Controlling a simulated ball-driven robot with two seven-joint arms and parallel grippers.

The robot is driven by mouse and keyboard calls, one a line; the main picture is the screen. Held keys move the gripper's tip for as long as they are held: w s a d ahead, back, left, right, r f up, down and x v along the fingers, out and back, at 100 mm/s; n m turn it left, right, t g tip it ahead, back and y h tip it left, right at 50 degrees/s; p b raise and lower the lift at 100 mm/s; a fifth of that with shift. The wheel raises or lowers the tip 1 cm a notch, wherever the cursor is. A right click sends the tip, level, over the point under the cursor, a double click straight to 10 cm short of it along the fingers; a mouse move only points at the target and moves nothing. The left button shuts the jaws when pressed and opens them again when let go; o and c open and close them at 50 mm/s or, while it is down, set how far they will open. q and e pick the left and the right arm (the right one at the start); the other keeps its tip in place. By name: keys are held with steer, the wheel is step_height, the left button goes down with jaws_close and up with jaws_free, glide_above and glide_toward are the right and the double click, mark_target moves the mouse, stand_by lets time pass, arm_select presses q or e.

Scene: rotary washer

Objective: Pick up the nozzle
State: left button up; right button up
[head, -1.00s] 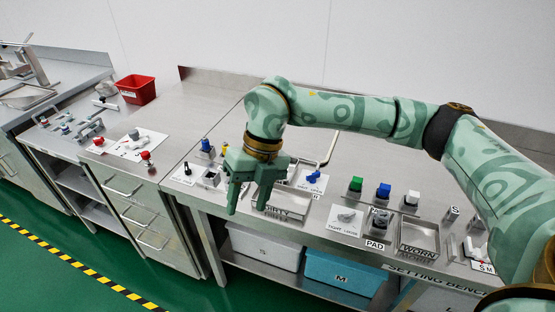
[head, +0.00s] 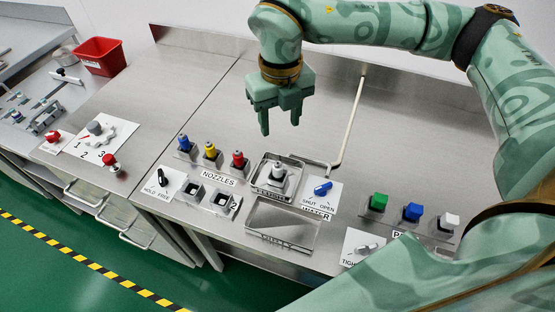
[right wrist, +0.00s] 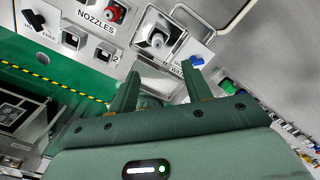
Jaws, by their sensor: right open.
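Blue (head: 184,143), yellow (head: 210,150) and red (head: 237,160) nozzles stand upright in a row behind the NOZZLES label. A grey-white nozzle (head: 278,172) stands in a square metal fixture to their right. My right gripper (head: 280,125) is open and empty, fingers pointing down, above the bench and apart from every nozzle. In the right wrist view, the grey-white nozzle (right wrist: 157,39) shows beyond the open right fingers (right wrist: 161,72), and the red nozzle (right wrist: 114,12) is at the top. My left gripper is not in view.
A metal tray (head: 285,240) lies in front of the fixture. A blue SHUT/OPEN handle (head: 323,188) and a bent pipe (head: 348,120) are to the right. Green (head: 378,202), blue and white capped pieces stand farther right. A black HOLD/FREE knob (head: 163,177) is at left. The back bench is clear.

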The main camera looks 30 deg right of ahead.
glide_above(278, 163)
step_height(278, 163, down, 5)
steer(key=shift+s+d+r+b, duration=0.1)
steer(key=shift+s+r+b, duration=0.05)
steer(key=shift+b, duration=0.25)
steer(key=f, duration=0.4)
steer(key=shift+w+f+b, duration=0.2)
steer(key=shift+f+b, duration=0.1)
steer(key=shift+b, duration=0.1)
steer(key=shift+f, duration=0.45)
step_height(278, 163, down, 5)
steer(key=shift+r+b, duration=0.1)
steer(key=shift+b, duration=0.65)
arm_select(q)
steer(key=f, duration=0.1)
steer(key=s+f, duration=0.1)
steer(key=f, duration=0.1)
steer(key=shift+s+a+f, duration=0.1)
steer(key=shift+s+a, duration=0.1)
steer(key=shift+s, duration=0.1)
arm_select(e)
steer(key=shift+s, duration=0.1)
jaws_close()
